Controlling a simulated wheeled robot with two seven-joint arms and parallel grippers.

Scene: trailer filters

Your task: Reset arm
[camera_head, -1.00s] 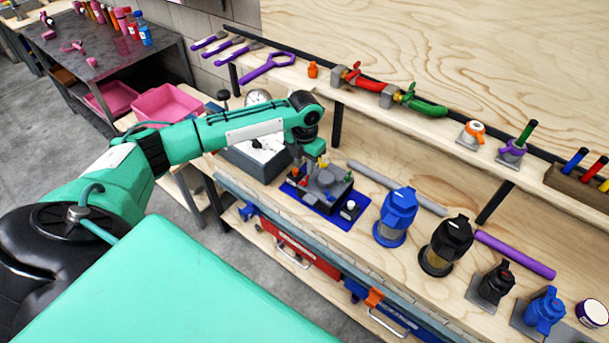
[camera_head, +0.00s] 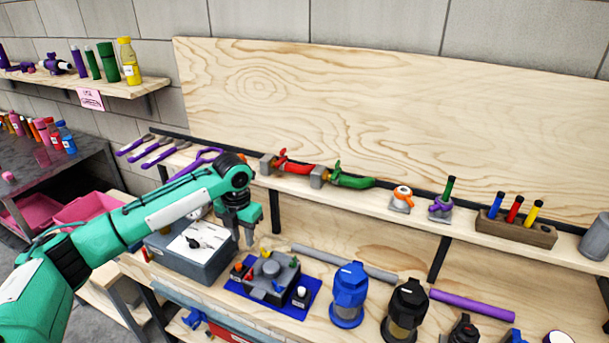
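My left arm comes in from the left, and its gripper (camera_head: 243,234) points down over the workbench. It is raised above and to the left of a grey block with colored knobs (camera_head: 271,277) on a blue mat (camera_head: 238,287). Nothing is seen held in it, but its finger gap is too small to tell. My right gripper is not in view.
A grey box (camera_head: 185,262) with a white top stands left of the mat. A blue filter (camera_head: 348,293) and a black filter (camera_head: 405,308) stand to the right, with a grey rod (camera_head: 345,262) behind. A wooden shelf (camera_head: 375,207) with valves and tools runs above the bench.

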